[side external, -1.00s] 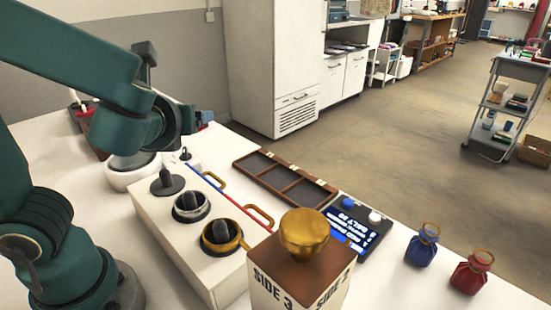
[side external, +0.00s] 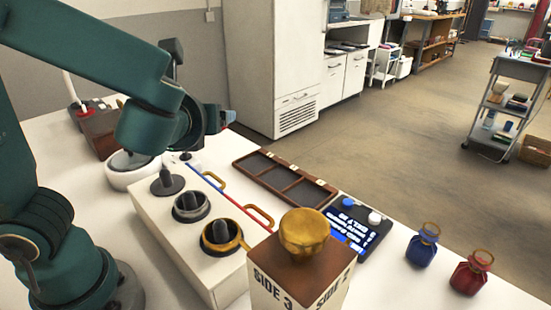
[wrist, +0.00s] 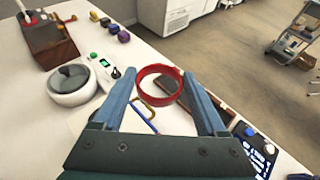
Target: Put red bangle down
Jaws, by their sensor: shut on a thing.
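My gripper (wrist: 159,75) is in the wrist view, its two blue-grey fingers on either side of the red bangle (wrist: 158,69). The gripper is shut on the bangle, which is held as a ring between the fingertips, above the table. In the side external view the bangle cannot be made out and the gripper is mostly hidden behind my wrist. A white box (side external: 178,251) with several dark posts stands in front; one post has a silver-coloured ring around it and another a gold one.
A brown compartment tray (side external: 326,198) lies behind the box. A block marked SIDE 3 (side external: 262,291) bears a gold knob. A white round bowl (side external: 117,178) sits at left.

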